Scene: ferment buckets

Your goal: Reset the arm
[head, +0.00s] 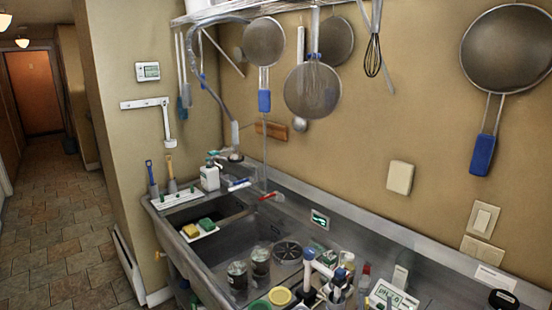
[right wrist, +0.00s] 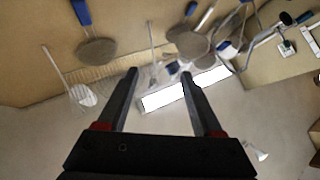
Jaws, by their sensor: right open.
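My right gripper (right wrist: 159,74) shows in the right wrist view with its two dark fingers spread apart. Nothing is held between them. Behind the fingers are a wall with hanging tools and a bright white panel (right wrist: 186,91), with no contact visible. I cannot make out either gripper in the head view. My left gripper is in neither view.
In the head view a steel sink counter (head: 385,232) runs along the wall, crowded with jars, bottles and a meter (head: 392,297). Sieves (head: 506,48) and a whisk (head: 373,55) hang above. A tiled corridor (head: 62,220) is open at left.

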